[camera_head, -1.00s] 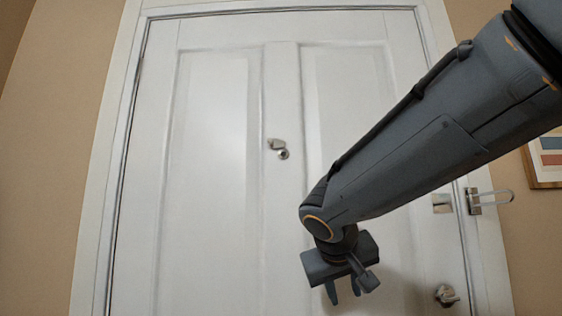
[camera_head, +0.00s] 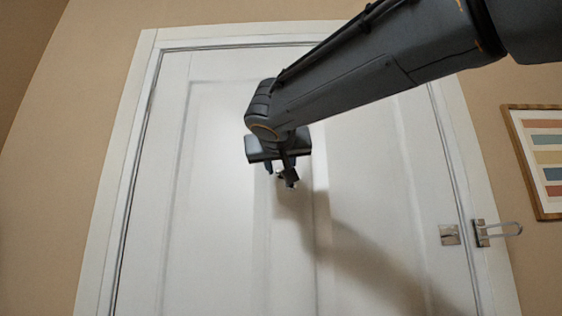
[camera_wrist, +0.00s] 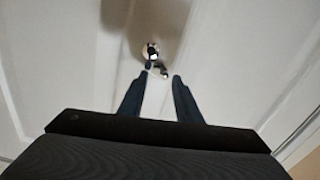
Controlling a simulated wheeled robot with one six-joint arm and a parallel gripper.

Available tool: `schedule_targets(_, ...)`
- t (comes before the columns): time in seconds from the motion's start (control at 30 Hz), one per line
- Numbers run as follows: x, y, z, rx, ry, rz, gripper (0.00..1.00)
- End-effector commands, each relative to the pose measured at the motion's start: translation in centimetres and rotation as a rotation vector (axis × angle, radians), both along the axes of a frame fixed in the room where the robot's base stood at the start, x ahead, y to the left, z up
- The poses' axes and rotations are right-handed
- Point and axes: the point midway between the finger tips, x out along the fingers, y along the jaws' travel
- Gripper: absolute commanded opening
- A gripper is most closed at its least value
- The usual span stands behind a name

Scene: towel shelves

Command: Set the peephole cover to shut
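The white door (camera_head: 215,220) fills most of the head view. The peephole (camera_wrist: 151,48) shows in the wrist view as a small round metal fitting with a dark centre. A small metal piece beside it, apparently the peephole cover (camera_wrist: 161,70), is swung off to one side, and the dark centre looks uncovered. My gripper (camera_head: 281,179) is in front of the peephole in the head view and hides most of it. In the wrist view my gripper (camera_wrist: 161,77) is open and empty, its fingertips apart on either side of the cover and seemingly just short of it.
A latch plate (camera_head: 450,235) and a looped door guard (camera_head: 497,230) sit at the door's right edge. A framed striped picture (camera_head: 545,160) hangs on the right wall. The door panels around the peephole are flat and clear.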

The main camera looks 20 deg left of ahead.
Motion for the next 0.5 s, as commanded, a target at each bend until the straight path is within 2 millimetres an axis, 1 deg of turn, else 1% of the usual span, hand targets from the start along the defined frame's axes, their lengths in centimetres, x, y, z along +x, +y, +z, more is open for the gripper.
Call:
schedule_targets(0.03, 0.58, 0.32, 0.03, -0.002, 0.001, 0.000, 0.31)
schedule_targets(0.13, 1.26, 0.73, -0.06, -0.002, 0.001, 0.002, 0.31)
schedule_targets(0.47, 1.48, 1.12, -0.15, -0.003, 0.000, 0.003, 0.31)
schedule_targets(0.5, 1.50, 1.07, -0.16, -0.003, 0.000, 0.003, 0.26)
